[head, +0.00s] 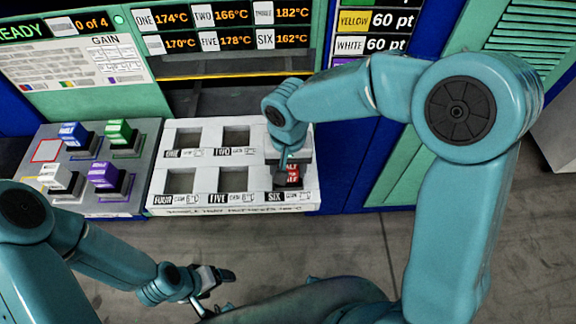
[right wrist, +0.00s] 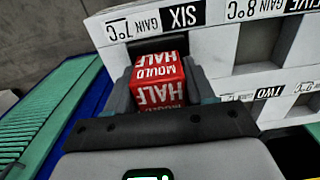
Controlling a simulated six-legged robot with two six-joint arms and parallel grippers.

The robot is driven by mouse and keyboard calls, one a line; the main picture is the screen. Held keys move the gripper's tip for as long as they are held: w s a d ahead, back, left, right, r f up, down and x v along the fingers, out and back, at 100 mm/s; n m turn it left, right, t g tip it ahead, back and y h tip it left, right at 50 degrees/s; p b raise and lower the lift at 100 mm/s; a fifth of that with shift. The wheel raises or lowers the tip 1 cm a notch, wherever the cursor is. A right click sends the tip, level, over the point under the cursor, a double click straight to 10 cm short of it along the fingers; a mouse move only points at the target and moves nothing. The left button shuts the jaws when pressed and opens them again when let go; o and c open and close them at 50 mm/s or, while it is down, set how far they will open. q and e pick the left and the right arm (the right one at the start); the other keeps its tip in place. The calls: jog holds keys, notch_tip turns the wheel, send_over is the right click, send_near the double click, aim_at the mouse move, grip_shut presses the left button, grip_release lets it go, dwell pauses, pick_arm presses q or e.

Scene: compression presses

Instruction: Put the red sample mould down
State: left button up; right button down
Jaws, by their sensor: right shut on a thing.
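The red sample mould (head: 292,175), marked "MOULD HALF", is between the fingers of my right gripper (head: 284,177), at the bay labelled SIX in the front right of the white rack (head: 233,207). In the right wrist view the red mould (right wrist: 158,80) shows with a dark finger on each side, and the SIX label (right wrist: 178,18) lies just beyond it. I cannot tell whether the mould touches the bay floor. My left gripper (head: 215,287) looks open and empty, low over the floor in front of the rack.
A grey tray (head: 120,208) at left holds a blue mould (head: 74,135), a green mould (head: 121,133), a white mould (head: 60,178) and a purple mould (head: 105,175). Its red-outlined square (head: 47,151) is empty. Bays FOUR and FIVE look empty. A temperature display (head: 225,40) stands behind.

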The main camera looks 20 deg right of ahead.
jog(key=shift+w, duration=0.1)
jog(key=c, duration=0.8)
grip_release()
jog(key=shift+w+f, duration=0.1)
jog(key=shift+f, duration=0.15)
jog(key=o, duration=0.4)
jog(key=shift+r, duration=0.15)
jog(key=shift+r, duration=0.2)
notch_tip(320, 180, up, 12)
jog(key=shift+f, duration=0.15)
jog(key=shift+s, duration=0.2)
